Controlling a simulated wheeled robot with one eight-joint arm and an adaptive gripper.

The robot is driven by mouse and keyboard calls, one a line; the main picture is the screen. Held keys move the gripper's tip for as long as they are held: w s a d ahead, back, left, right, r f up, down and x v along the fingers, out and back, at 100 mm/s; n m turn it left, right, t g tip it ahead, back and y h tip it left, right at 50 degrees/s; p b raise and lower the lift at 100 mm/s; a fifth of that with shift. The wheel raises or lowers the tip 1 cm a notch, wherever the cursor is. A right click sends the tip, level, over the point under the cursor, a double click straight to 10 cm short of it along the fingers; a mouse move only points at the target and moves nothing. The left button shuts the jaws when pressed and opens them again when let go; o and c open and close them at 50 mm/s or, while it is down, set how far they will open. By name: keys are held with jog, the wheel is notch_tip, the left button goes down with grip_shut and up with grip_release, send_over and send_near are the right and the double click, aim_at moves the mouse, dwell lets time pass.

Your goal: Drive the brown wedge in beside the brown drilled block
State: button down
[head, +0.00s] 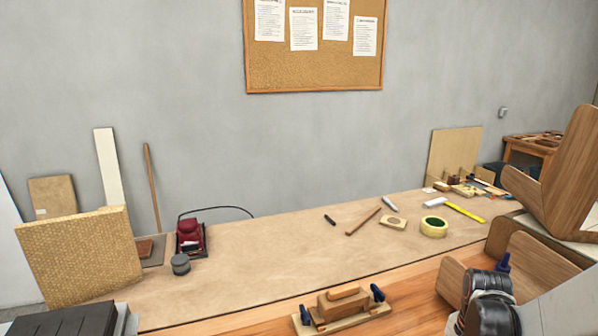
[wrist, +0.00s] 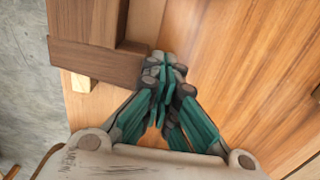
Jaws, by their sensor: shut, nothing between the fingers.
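My gripper (wrist: 163,75) is shut with its fingertips together and nothing between them. In the wrist view a dark brown wooden bar (wrist: 95,62) lies at the upper left, its right end beside my fingertips. I cannot tell whether they touch. A brown block (wrist: 88,20) adjoins the bar's far side, with another brown piece (wrist: 137,22) to its right. No drilled hole shows, so I cannot tell which piece is the wedge or the drilled block. In the head view a wooden jig (head: 343,303) with dark blue knobs stands at the bench's front; my fingertips are not visible there.
Curved wooden laminations (head: 568,165) stand at the right. A yellow tape roll (head: 434,227), a pencil-like stick (head: 363,221) and small tools lie on the brown bench cover (head: 270,262). A honeycomb panel (head: 80,255) and a red tool (head: 190,237) stand left. The cover's middle is mostly clear.

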jog(key=shift+s+d+f, duration=0.1)
jog(key=shift+s+d, duration=0.1)
jog(key=shift+s, duration=0.8)
dwell(2.0)
jog(key=shift+w+b, duration=0.3)
jog(key=shift+w+a, duration=0.15)
jog(key=shift+w, duration=0.35)
notch_tip(320, 180, up, 7)
jog(key=p, duration=0.5)
jog(key=shift+w, duration=0.1)
dwell(0.4)
